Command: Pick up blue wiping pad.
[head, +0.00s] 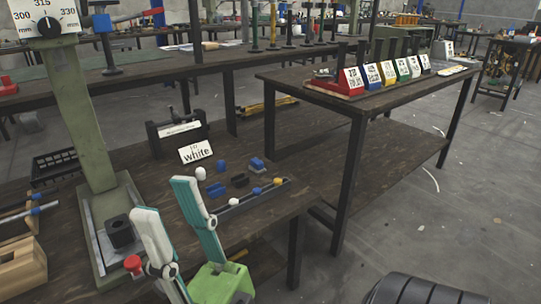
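Either may be the blue wiping pad; I cannot tell which at this size. My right gripper (162,197) rises from the bottom with teal and white fingers spread apart and nothing between them. It shows in front of and to the left of the blue block, apart from it in the picture. My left gripper is not in view.
A green press (80,120) stands on the left. A grey rail (250,203) with small coloured knobs lies in front of the blue pieces, a black piece (240,180) between them. A "white" sign (195,152) stands behind. A second table (400,103) holds coloured blocks.

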